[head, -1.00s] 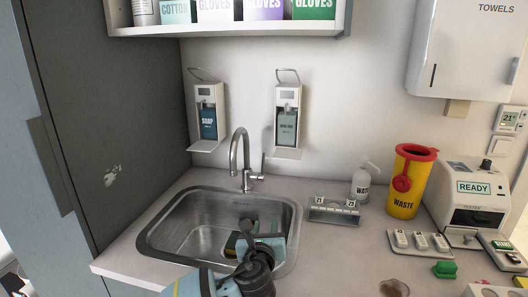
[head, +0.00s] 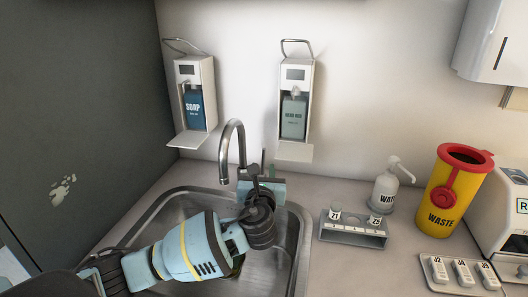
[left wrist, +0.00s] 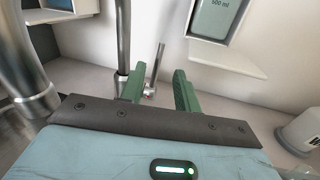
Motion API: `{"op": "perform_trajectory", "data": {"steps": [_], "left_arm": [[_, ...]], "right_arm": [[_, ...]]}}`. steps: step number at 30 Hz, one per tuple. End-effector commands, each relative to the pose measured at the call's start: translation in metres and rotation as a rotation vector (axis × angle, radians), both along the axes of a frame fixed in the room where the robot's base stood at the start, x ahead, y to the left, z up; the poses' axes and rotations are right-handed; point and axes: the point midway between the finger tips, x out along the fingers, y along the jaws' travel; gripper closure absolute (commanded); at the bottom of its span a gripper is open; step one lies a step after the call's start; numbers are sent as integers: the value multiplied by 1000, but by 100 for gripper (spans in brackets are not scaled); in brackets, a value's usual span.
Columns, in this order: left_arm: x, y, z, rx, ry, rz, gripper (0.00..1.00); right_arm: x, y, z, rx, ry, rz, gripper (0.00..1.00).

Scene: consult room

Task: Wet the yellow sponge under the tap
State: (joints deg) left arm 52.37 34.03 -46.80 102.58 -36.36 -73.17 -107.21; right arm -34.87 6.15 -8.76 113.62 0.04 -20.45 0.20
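The chrome tap (head: 228,150) stands at the back of the steel sink (head: 303,235). Its thin lever (head: 262,160) rises on its right side. My left gripper (head: 268,174) is over the back of the sink, close to the tap. In the left wrist view its two green fingers (left wrist: 160,84) are apart, with the lever (left wrist: 157,68) showing between them; I cannot tell if they touch it. The tap's spout (left wrist: 22,75) is at the left there. The yellow sponge cannot be made out clearly; my left arm covers much of the sink. My right gripper is not in view.
A soap dispenser (head: 195,100) and a second dispenser (head: 295,105) hang on the wall behind the sink. A vial rack (head: 353,233), a white pump bottle (head: 385,190) and a yellow waste bin (head: 445,195) stand right of the sink. A dark panel (head: 75,110) borders the left.

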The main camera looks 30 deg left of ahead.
Motion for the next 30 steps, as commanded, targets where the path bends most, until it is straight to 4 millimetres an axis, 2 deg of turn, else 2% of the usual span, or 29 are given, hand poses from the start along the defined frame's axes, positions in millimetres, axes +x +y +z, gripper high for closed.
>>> {"op": "perform_trajectory", "data": {"steps": [8, 15, 21, 30], "left_arm": [[11, 6, -1, 2, 1, 3, 68], [44, 21, -2, 0, 2, 2, 68], [63, 31, -2, 0, 2, 1, 68], [70, 34, -1, 0, 1, 0, 68]], "right_arm": [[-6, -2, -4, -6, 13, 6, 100], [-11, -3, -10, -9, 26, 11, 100], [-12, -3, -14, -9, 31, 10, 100], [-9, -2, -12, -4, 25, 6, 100]]}}
